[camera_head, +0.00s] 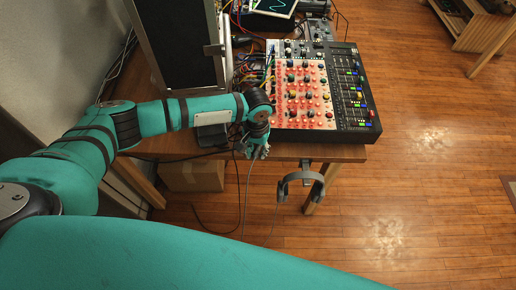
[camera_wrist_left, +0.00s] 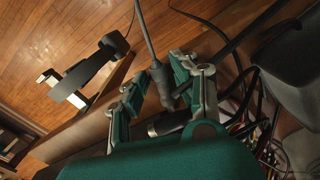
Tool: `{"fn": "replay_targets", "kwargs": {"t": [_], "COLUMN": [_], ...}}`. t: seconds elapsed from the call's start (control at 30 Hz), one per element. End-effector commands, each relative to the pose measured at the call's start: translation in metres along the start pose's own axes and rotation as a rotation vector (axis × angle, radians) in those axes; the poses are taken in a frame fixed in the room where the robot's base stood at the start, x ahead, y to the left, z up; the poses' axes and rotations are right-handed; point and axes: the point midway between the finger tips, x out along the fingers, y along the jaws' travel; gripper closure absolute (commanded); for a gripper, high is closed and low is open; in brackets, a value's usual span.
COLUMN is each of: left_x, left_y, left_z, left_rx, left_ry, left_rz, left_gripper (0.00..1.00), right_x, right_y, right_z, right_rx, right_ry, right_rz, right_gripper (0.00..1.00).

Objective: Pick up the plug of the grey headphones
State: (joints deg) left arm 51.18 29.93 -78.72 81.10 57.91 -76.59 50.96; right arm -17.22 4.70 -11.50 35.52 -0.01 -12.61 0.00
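The grey headphones (camera_head: 301,181) hang at the front edge of the wooden table; they also show in the left wrist view (camera_wrist_left: 88,72). A grey plug (camera_wrist_left: 160,82) on a grey cable (camera_wrist_left: 143,32) is between the two fingers of my left gripper (camera_wrist_left: 160,76). The fingers are apart, one on each side of the plug, with what looks like a narrow gap; contact is unclear. In the head view my left gripper (camera_head: 257,151) is at the table's front edge, left of the headphones, and hides the plug. My right gripper does not show.
A mixer (camera_head: 300,90) with many knobs stands on the table (camera_head: 340,153), right of my left gripper. A black-panelled case (camera_head: 178,45) stands behind the arm. A cardboard box (camera_head: 192,176) is below. Loose cables hang near the gripper; a dark cylinder (camera_wrist_left: 168,124) lies close to the plug.

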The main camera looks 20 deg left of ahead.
Motion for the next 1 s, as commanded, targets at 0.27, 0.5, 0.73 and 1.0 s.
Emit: {"fn": "replay_targets", "kwargs": {"t": [0.27, 0.5, 0.73, 1.0], "left_x": [0.0, -0.001, -0.017, -0.037], "left_y": [0.0, 0.0, -0.001, -0.006], "left_z": [0.0, 0.0, -0.001, 0.03], "left_rx": [0.0, 0.0, 0.0, 0.002], "left_ry": [0.0, 0.0, 0.001, -0.003], "left_rz": [0.0, 0.0, 0.001, 0.001], "left_gripper": [1.0, 1.0, 1.0, 1.0], "right_x": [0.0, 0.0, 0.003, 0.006], "right_y": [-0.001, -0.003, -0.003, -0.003], "right_z": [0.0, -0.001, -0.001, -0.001], "right_rx": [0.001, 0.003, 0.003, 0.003], "right_ry": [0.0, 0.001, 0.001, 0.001], "right_rz": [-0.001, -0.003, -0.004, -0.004], "right_gripper": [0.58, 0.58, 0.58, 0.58]}}
